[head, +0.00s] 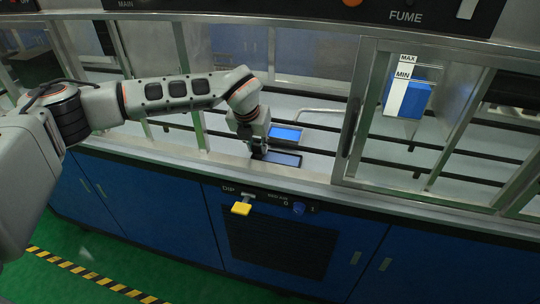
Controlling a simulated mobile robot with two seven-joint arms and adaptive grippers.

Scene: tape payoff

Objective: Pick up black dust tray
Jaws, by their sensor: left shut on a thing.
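A flat black tray (284,159) lies at the front ledge of the bench, near the middle of the head view. My left gripper (257,152) reaches down to it from the left and is shut on the tray's left end. The fingertips are small and dark against the tray, so the exact hold is hard to make out. My right gripper is not in view.
A blue-topped tray or screen (286,134) lies just behind the black tray. A framed glass panel (345,135) stands to the right, with a blue-filled level tank (410,101) behind it.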

